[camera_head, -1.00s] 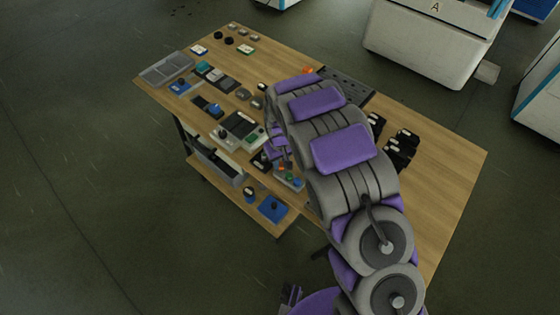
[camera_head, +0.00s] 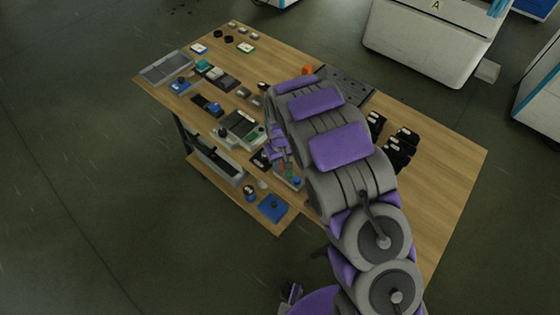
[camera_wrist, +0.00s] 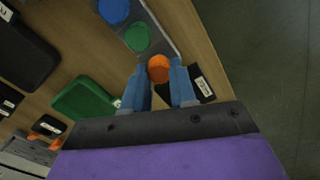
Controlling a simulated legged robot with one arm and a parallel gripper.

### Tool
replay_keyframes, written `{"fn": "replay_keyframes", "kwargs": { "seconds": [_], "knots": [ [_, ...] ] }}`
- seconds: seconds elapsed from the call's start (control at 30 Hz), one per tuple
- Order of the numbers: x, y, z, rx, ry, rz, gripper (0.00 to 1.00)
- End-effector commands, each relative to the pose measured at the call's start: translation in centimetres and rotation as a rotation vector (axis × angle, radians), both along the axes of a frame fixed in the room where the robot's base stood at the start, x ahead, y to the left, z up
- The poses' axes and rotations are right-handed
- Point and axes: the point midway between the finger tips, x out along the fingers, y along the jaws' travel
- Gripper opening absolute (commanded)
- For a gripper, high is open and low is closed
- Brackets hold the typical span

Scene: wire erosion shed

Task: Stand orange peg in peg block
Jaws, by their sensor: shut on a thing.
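The orange peg (camera_wrist: 158,68) is between the blue fingertips of my gripper (camera_wrist: 163,82) in the wrist view, seen from its round end. My gripper is shut on it. The peg block (camera_wrist: 157,22) is a grey strip at the top of that view, with a blue peg (camera_wrist: 113,10) and a green peg (camera_wrist: 137,38) in line. The orange peg is at the strip's lower end. I cannot tell whether it is in a hole or above the block. In the head view, my arm partly covers this spot.
A green box (camera_wrist: 86,103) and a black labelled box (camera_wrist: 201,84) are close beside my fingers. The wooden table (camera_head: 440,180) holds many small items on its left half. Several black blocks (camera_head: 402,145) stand right of my arm. Bare wood lies further right.

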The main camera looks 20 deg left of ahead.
Motion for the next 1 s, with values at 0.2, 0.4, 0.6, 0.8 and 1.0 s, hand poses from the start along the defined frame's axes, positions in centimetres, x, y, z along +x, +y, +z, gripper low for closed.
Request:
{"fn": "replay_keyframes", "kwargs": {
  "seconds": [0.2,0.4,0.6,0.8,1.0],
  "knots": [
    [0.0,0.0,-0.3,-0.001,0.001,0.0,0.0],
    [0.0,0.0,-0.6,-0.001,0.001,0.0,0.0],
    [0.0,0.0,-0.9,-0.001,0.001,0.0,0.0],
    [0.0,0.0,-1.2,-0.001,0.001,0.0,0.0],
    [0.0,0.0,-1.2,-0.001,0.001,0.0,0.36]
  ]
}}
